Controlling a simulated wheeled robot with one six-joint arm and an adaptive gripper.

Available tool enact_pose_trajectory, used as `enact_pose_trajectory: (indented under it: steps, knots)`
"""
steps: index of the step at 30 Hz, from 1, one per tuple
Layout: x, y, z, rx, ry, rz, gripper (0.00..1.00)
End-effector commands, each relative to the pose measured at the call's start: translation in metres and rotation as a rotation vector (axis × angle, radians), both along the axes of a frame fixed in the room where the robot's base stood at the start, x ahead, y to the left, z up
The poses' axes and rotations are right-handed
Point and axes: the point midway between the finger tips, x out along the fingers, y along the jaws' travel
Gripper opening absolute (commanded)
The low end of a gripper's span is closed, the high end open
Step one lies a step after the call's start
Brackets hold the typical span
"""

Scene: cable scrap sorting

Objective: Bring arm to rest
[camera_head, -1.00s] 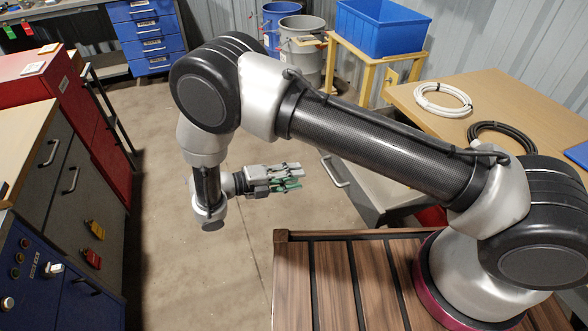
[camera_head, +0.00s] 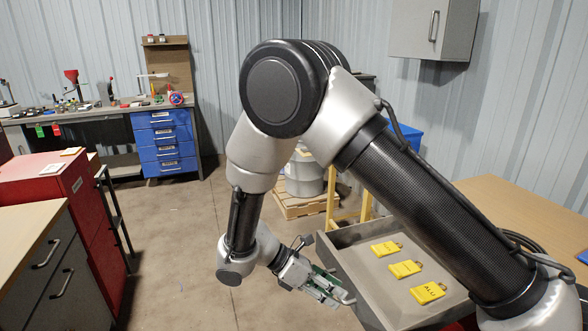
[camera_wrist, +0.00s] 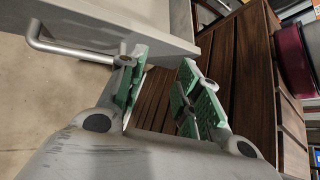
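My arm crosses the head view, with its elbow high and its forearm hanging down. My gripper (camera_head: 322,290) is low in the middle of the head view, in front of the open grey drawer (camera_head: 362,278). In the wrist view its two green-padded fingers (camera_wrist: 160,65) stand apart with nothing held between them. The drawer's metal handle (camera_wrist: 62,48) lies left of the fingers in the wrist view. I cannot tell whether the gripper touches the drawer.
Several yellow lock-shaped tags (camera_head: 405,269), one marked ALU, lie in the drawer. A wooden table (camera_head: 520,208) is at right. Red (camera_head: 95,210) and grey (camera_head: 45,265) cabinets stand at left. A blue-drawered workbench (camera_head: 165,145) is behind. Open floor (camera_head: 180,250) lies between.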

Motion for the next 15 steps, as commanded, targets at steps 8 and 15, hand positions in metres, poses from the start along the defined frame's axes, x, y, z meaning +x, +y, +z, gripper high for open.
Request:
enact_pose_trajectory:
  steps: [8, 15]
  knots:
    - [-0.002, -0.069, 0.11, 0.272, -0.369, -0.616, 0.34]
    - [-0.022, -0.138, 0.184, 0.474, -0.62, -1.086, 0.34]
